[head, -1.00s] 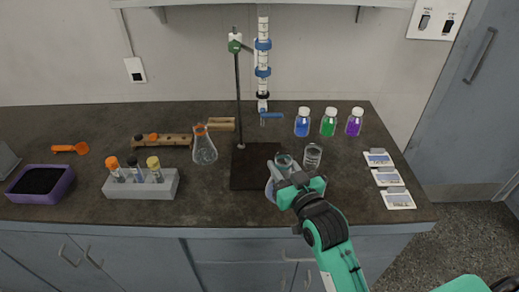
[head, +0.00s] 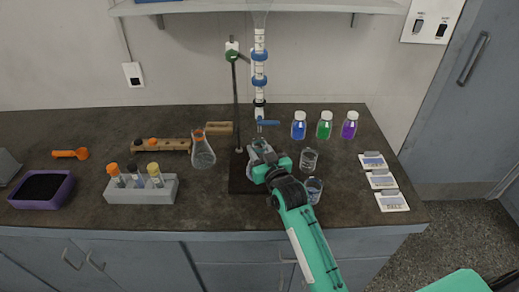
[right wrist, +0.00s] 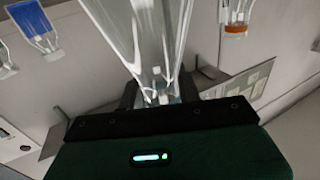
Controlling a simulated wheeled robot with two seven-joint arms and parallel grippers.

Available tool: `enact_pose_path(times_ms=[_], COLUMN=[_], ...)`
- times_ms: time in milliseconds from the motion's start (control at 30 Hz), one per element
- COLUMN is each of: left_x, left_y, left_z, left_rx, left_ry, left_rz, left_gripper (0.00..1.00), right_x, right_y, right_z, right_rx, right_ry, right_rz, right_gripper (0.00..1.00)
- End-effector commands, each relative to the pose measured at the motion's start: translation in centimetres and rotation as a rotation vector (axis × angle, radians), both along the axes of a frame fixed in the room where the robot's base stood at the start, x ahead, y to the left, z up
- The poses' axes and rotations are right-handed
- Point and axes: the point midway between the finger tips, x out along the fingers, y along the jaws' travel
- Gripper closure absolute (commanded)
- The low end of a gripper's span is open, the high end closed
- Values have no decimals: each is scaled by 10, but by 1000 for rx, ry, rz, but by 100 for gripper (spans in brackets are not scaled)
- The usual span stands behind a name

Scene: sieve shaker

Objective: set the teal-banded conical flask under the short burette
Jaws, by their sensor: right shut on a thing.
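My right gripper (head: 262,158) is shut on a clear conical flask (head: 257,146), largely hidden by the gripper in the head view. In the right wrist view the flask's glass (right wrist: 145,40) rises between the fingers, with a hint of teal near the grip (right wrist: 172,98). The burette (head: 260,90), with blue rings and a blue tap, hangs on the stand rod (head: 236,100). The flask is just below the burette tip, above or on the dark stand base (head: 242,184); I cannot tell if it touches. My left gripper is out of view.
An orange-banded flask (head: 203,152) stands left of the stand. Two glass beakers (head: 309,160) (head: 314,190) are right of my gripper, the nearer one close to my arm. Blue, green and purple bottles (head: 325,128) stand behind. A grey tube rack (head: 142,191) is at front left.

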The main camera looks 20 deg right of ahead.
Motion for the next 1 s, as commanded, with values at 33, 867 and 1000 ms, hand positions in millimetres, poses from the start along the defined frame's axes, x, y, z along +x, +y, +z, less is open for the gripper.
enact_pose_path(times_ms=[33,867,1000], left_x=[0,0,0], left_y=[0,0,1], left_z=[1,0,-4], left_rx=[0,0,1], left_ry=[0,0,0], left_rz=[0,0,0], left_gripper=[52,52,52], right_x=[0,-2,-19], right_y=[0,0,-2], right_z=[-1,-2,-4], right_rx=[0,-1,-1], right_ry=[-1,-1,0], right_rz=[0,0,0], right_gripper=[100,44,44])
